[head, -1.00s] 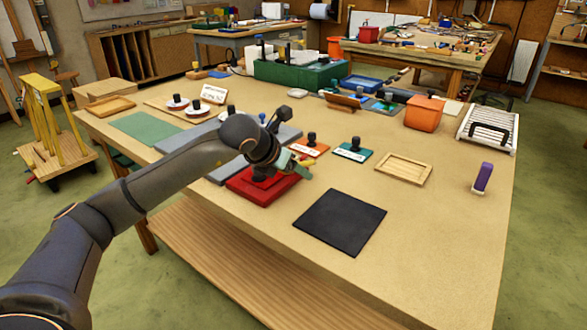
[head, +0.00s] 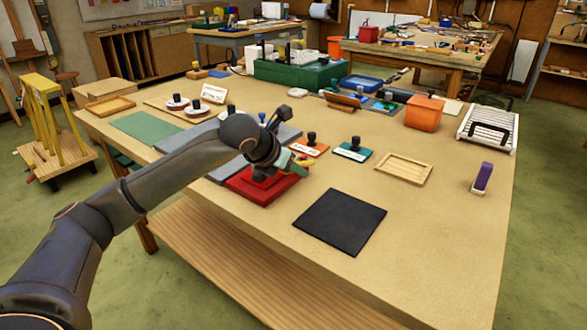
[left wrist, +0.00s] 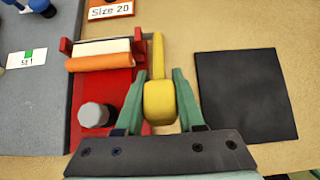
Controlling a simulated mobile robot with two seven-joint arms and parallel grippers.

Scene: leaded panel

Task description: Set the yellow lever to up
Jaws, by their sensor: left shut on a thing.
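The yellow lever (left wrist: 159,102) shows in the left wrist view as a thin bar with a thick rounded end, along the right side of a red device (left wrist: 88,130). The device carries a white and an orange roller (left wrist: 98,62) and a grey knob (left wrist: 93,115). My left gripper (left wrist: 160,100) has its green fingers on either side of the lever's thick end, shut on it. In the head view my left gripper (head: 298,161) is at the right side of the red device (head: 262,190), and my arm covers part of the device. The lever's exact angle is hard to tell. My right gripper is not in view.
A black mat (head: 339,222) lies to the right of the device. Grey plates lie behind and left of it. An orange and a teal stamp plate (head: 353,152), a wooden tray (head: 403,169) and a purple-topped block (head: 482,178) stand beyond. The table's front right is clear.

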